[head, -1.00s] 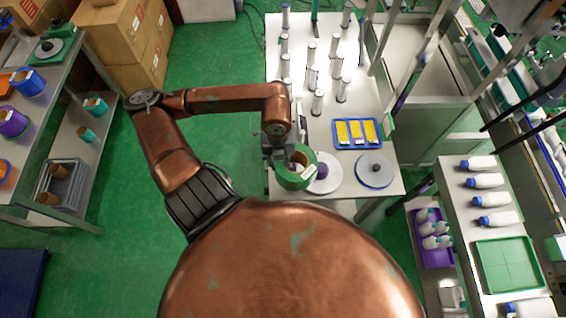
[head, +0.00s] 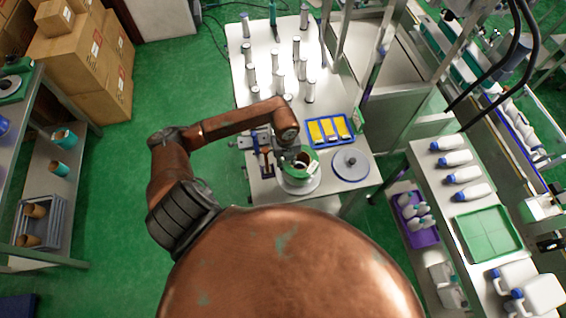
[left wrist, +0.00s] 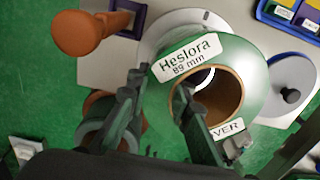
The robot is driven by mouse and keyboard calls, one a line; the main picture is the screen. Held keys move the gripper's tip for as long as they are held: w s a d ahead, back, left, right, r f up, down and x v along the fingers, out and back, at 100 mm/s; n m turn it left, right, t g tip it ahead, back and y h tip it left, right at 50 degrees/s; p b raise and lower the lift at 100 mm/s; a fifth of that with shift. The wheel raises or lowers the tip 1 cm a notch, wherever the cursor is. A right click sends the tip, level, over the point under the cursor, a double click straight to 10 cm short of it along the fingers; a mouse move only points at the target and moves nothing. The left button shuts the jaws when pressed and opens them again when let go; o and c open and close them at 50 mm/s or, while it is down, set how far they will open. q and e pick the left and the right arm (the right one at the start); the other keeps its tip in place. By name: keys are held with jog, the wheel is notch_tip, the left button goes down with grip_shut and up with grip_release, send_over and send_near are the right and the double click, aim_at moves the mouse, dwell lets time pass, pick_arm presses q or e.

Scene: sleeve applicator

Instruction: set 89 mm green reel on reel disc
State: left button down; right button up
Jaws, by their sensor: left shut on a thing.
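The green reel (head: 309,155) carries a white label reading "Heslora 89 mm" in the left wrist view (left wrist: 250,62). My left gripper (head: 288,152) is shut on its wall. In the left wrist view the gripper (left wrist: 160,105) has one finger inside the brown core and the other outside. A pale reel disc (head: 296,187) lies under the reel near the table's front edge, and its rim shows in the left wrist view (left wrist: 160,35). The reel hides the disc's middle. I cannot tell whether reel and disc touch. My right gripper is not in view.
A second disc with a blue rim and a grey hub (head: 350,172) lies just to the right. A blue tray (head: 308,134) with yellow packs is behind it. Several upright pale posts (head: 297,50) stand at the back of the table (head: 345,88). Green floor (head: 110,180) is open to the left.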

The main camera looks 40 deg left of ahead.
pick_arm(q)
jog(key=f, duration=0.1)
jog(key=f+p, duration=0.1)
jog(key=shift+w+d+f, duration=0.1)
jog(key=shift+w+f, duration=0.1)
jog(key=shift+f, duration=0.35)
jog(key=c, duration=2.2)
grip_release()
jog(key=shift+s+f, duration=0.1)
jog(key=shift+f, duration=0.1)
jog(key=o, duration=0.5)
jog(key=shift+c, duration=0.2)
jog(key=shift+r, duration=0.25)
notch_tip(320, 180, up, 12)
jog(key=shift+s+f+b, duration=0.1)
jog(key=shift+b, duration=0.9)
